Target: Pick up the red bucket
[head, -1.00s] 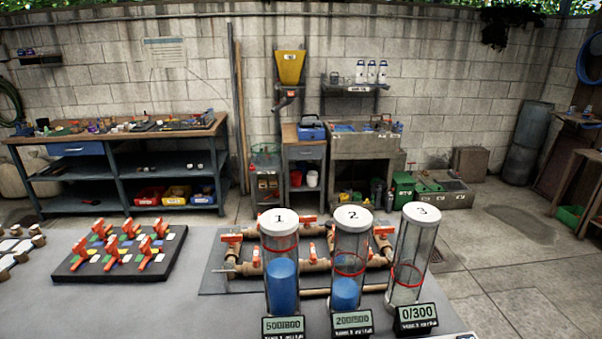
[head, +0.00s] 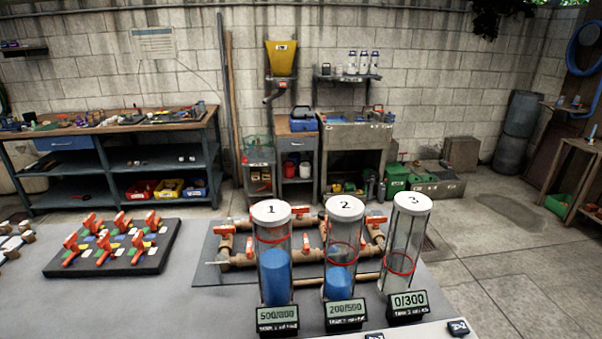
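A small red bucket (head: 289,168) stands far off at the back wall, on the lower level of the narrow cabinet (head: 297,145) below the yellow hopper. A white container (head: 305,170) is right beside it. The bucket is small in the picture, and its handle cannot be made out. My gripper is not in view.
A grey table (head: 130,290) fills the foreground, bearing a valve board (head: 115,245), pipes and three numbered cylinders (head: 274,255). A workbench (head: 110,150) stands back left and a sink (head: 355,150) right of the cabinet. Free concrete floor (head: 490,250) lies at the right.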

